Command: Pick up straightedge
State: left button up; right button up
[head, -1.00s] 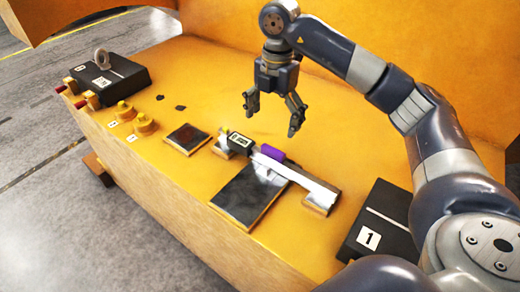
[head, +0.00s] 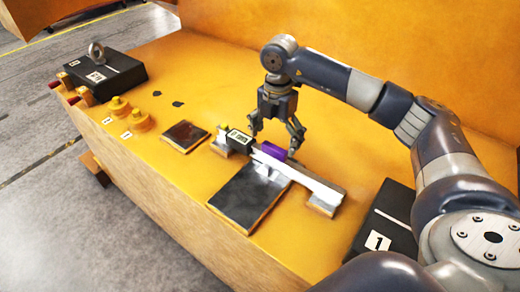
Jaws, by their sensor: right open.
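The straightedge (head: 314,182) is a long pale metal bar lying diagonally across small blocks on the yellow casting. A dark gauge (head: 240,141) with a small display sits at its upper left end. A purple grip (head: 274,151) is on its middle part. My right gripper (head: 273,146) is open, pointing down, with its fingers spread around or just above the purple grip. I cannot tell whether the fingers touch it. My left gripper is not in view.
A dark square plate (head: 243,197) lies in front of the straightedge, with a smaller plate (head: 184,136) to the left. A black block marked 1 (head: 388,222) stands at right. A black box with a ring (head: 109,75) and yellow knobs (head: 138,119) are at left.

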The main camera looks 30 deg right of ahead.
aim_at(274, 147)
notch_tip(274, 147, down, 4)
jog(key=shift+w+r+p, duration=0.15)
jog(key=shift+r+p, duration=0.05)
jog(key=shift+p, duration=0.55)
jog(key=shift+f, duration=0.3)
jog(key=c, duration=1.7)
jog(key=shift+o, duration=0.2)
jog(key=shift+r, duration=0.1)
jog(key=shift+w+r+b, duration=0.15)
jog(key=shift+r+b, duration=0.3)
notch_tip(274, 147, up, 2)
jog(key=shift+r+b, duration=0.1)
jog(key=shift+b, duration=0.55)
jog(key=s+a+r+b, duration=0.1)
jog(key=s+a+b, duration=0.3)
jog(key=s+a, duration=0.4)
jog(key=a, duration=0.6)
jog(key=shift+r+b, duration=0.35)
jog(key=shift+r, duration=0.05)
